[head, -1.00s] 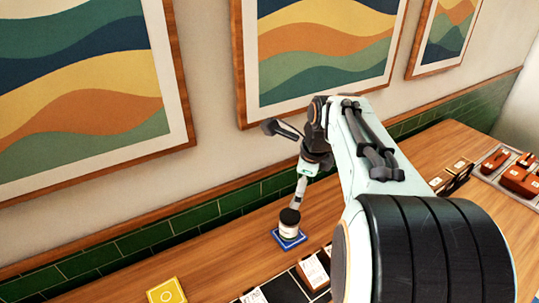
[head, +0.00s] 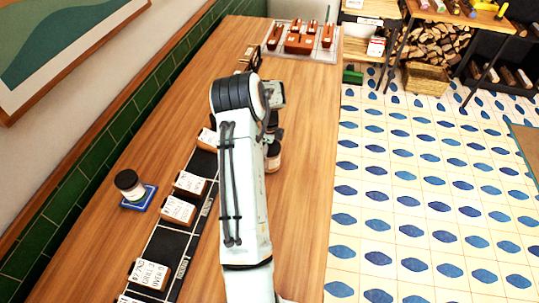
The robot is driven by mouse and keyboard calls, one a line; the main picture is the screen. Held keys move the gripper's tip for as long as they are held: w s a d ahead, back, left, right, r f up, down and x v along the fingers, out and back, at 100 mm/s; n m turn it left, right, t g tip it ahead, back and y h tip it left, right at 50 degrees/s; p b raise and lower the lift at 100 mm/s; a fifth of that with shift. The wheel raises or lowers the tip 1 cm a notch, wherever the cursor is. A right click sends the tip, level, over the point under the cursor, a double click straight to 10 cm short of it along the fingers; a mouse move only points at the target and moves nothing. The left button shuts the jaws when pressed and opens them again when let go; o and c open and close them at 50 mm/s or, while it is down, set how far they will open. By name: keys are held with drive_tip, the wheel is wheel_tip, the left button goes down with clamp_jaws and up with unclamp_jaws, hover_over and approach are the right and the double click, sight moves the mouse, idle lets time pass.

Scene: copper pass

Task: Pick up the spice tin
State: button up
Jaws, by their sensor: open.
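A round tin with a black lid and pale label (head: 130,185) stands on a blue square coaster (head: 138,203) on the left of the counter. A second round container (head: 273,158), pale and brownish, shows beside my forearm, which hides part of it. I cannot tell which of the two is the spice tin. My gripper (head: 272,135) is open, just above or beside this second container and well away from the coaster. My arm hides most of the gripper, and I cannot tell whether it touches the container.
Cards and small brown blocks stand along a black strip (head: 160,247) left of my arm. A tray with reddish-brown pieces (head: 318,42) lies at the counter's far end. Bare wood (head: 305,200) lies right of my arm, up to the counter edge above the tiled floor.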

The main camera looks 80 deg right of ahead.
drive_tip(key=shift+f, duration=0.35)
drive_tip(key=shift+c, duration=0.2)
drive_tip(key=c, duration=1.3)
drive_tip(key=shift+o, duration=0.2)
